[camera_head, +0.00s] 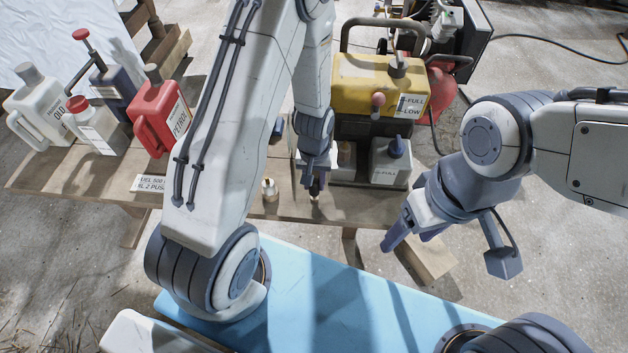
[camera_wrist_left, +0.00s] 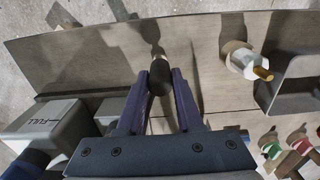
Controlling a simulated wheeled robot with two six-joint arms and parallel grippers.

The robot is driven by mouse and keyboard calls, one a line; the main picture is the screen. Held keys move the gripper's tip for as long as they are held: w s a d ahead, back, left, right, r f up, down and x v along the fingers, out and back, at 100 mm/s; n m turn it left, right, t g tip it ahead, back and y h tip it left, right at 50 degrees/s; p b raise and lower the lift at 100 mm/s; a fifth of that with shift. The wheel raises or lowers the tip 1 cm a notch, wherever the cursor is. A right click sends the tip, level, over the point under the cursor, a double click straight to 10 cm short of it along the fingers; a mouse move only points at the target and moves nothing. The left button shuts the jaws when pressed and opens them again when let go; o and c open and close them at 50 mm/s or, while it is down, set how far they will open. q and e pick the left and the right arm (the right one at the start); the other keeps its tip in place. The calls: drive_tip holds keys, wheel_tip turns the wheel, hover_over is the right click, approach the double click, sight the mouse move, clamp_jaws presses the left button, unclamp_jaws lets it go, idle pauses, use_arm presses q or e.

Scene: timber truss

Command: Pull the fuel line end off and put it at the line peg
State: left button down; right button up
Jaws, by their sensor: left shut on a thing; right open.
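My left gripper (camera_head: 314,187) is low over the front edge of the bench, in front of the yellow-tank machine (camera_head: 372,85). In the left wrist view its fingers (camera_wrist_left: 160,82) are shut on a short dark cylinder with a pale tip, which looks like the fuel line end (camera_wrist_left: 160,68). Whether its tip touches the bench is unclear. A pale fitting with a brass tip (camera_wrist_left: 245,62) stands on the bench beside it; it also shows in the head view (camera_head: 270,190). I cannot tell if it is the line peg. My right gripper (camera_head: 410,241) is open and empty, right of the bench.
A red petrol can (camera_head: 158,115), a white jug (camera_head: 38,108) and other bottles stand on the left of the wooden bench (camera_head: 60,170). A grey bottle (camera_head: 390,163) stands below the yellow tank. A grey bracket (camera_wrist_left: 297,85) is near the fitting in the left wrist view.

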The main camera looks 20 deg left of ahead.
use_arm(q)
drive_tip(key=shift+f+b, duration=0.75)
drive_tip(key=shift+f, duration=0.5)
drive_tip(key=shift+c, duration=2.4)
unclamp_jaws()
wheel_tip(320, 180, up, 11)
drive_tip(key=shift+f+p, duration=0.2)
drive_tip(key=shift+p, duration=0.8)
